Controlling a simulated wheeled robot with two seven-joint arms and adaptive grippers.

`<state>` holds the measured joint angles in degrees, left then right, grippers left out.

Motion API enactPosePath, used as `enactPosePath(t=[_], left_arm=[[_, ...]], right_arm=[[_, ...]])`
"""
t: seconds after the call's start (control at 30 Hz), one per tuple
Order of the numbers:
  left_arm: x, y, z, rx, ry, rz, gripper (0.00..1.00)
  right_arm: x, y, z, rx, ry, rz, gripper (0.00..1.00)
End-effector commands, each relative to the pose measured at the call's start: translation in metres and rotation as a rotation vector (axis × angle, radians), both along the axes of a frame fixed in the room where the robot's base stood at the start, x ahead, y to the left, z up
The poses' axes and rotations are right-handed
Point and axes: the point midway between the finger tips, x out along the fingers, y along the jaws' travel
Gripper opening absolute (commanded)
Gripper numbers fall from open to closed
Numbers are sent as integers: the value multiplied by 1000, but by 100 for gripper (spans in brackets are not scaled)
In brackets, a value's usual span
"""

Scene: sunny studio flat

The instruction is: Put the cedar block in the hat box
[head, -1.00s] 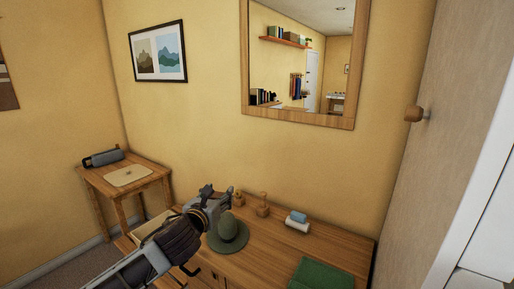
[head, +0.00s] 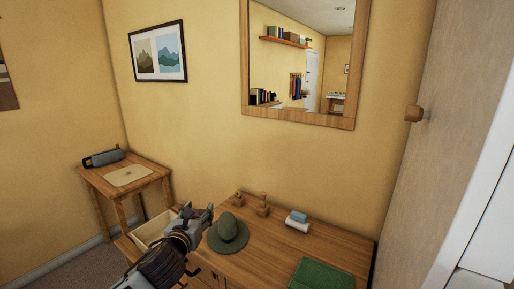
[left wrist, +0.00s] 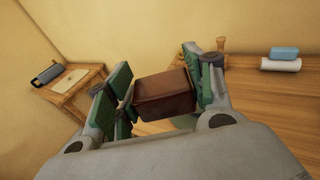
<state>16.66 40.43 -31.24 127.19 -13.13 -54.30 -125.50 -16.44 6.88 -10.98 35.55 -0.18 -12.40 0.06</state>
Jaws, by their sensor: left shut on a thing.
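The cedar block is a dark reddish-brown block (left wrist: 165,95) held between the green-padded fingers of my left gripper (left wrist: 160,88) in the left wrist view. In the head view my left gripper (head: 199,214) is above the dresser's left end, just left of the green hat; I cannot make out the block there. A pale open-topped box (head: 143,236), which looks like the hat box, is left of the gripper, beside the dresser. My arm hides part of it. My right gripper is not in view.
The wooden dresser (head: 270,250) carries a green hat (head: 229,233), wooden pieces (head: 262,207), blue and white rolls (head: 297,222) and a folded green cloth (head: 320,274). A small table (head: 104,178) stands at the left. A mirror (head: 300,118) hangs above.

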Motion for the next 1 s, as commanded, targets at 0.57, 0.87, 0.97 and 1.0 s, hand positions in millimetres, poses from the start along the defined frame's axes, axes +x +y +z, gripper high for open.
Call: enactPosePath(t=[0.57, 0.87, 0.97, 1.0], left_arm=[[-16, 25, -51, 0, 3, 49, 29], [-27, 33, -80, 0, 3, 65, 29], [-31, 35, -90, 0, 2, 69, 29], [-33, 36, -94, 1, 2, 70, 29]], right_arm=[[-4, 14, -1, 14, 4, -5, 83], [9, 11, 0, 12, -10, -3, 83], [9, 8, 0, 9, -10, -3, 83], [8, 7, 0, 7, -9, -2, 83]])
